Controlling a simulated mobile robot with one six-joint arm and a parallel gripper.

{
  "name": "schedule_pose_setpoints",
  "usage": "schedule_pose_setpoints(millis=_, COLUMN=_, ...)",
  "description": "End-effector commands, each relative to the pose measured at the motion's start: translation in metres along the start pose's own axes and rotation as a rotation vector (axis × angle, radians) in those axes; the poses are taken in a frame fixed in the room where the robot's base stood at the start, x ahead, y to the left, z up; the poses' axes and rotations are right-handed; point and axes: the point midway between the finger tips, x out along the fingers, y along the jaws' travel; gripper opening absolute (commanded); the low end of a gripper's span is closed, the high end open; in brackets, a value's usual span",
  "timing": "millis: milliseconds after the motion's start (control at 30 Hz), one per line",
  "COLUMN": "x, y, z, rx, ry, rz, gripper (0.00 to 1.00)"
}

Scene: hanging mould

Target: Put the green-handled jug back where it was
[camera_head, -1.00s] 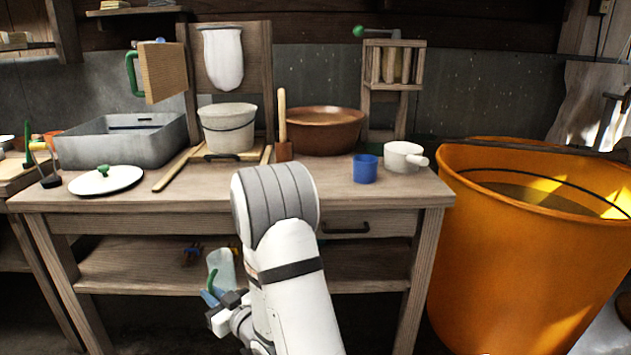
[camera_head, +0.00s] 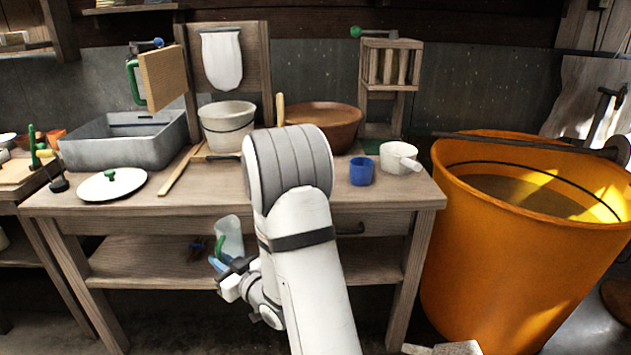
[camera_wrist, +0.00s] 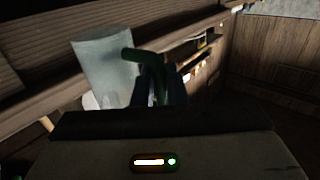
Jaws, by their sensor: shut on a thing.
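The green-handled jug (camera_head: 230,236) is a pale, translucent vessel. My gripper (camera_head: 222,262) is shut on its green handle, below the table top and in front of the lower shelf (camera_head: 150,263). In the wrist view the jug (camera_wrist: 103,70) stands left of the jaws, slightly tilted in the picture, and my gripper (camera_wrist: 160,85) closes around the green handle. The jaws partly hide the handle. I cannot tell whether the jug's base touches the shelf; it looks held in front of it.
The workbench (camera_head: 120,208) carries a grey basin (camera_head: 125,150), a white lid (camera_head: 110,184), a white bucket (camera_head: 228,130), a brown bowl (camera_head: 330,125), a blue cup (camera_head: 361,171) and a white dipper (camera_head: 399,157). A large orange tub (camera_head: 510,270) stands at right. Small items lie on the lower shelf.

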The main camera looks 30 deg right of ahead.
Motion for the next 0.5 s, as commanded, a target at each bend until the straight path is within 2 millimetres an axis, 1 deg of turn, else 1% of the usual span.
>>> schedule_pose_setpoints(millis=33, x=-0.005, y=0.009, z=-0.008, rx=-0.003, ry=0.005, rz=0.011, gripper=0.00)
schedule_pose_setpoints(millis=133, x=-0.015, y=0.022, z=-0.020, rx=-0.003, ry=0.005, rz=0.024, gripper=0.00)
schedule_pose_setpoints(millis=267, x=-0.033, y=0.048, z=-0.043, rx=-0.006, ry=0.008, rz=0.051, gripper=0.00)
schedule_pose_setpoints(millis=367, x=-0.051, y=0.073, z=-0.065, rx=-0.007, ry=0.009, rz=0.076, gripper=0.00)
schedule_pose_setpoints(millis=500, x=-0.080, y=0.113, z=-0.101, rx=-0.010, ry=0.010, rz=0.117, gripper=0.00)
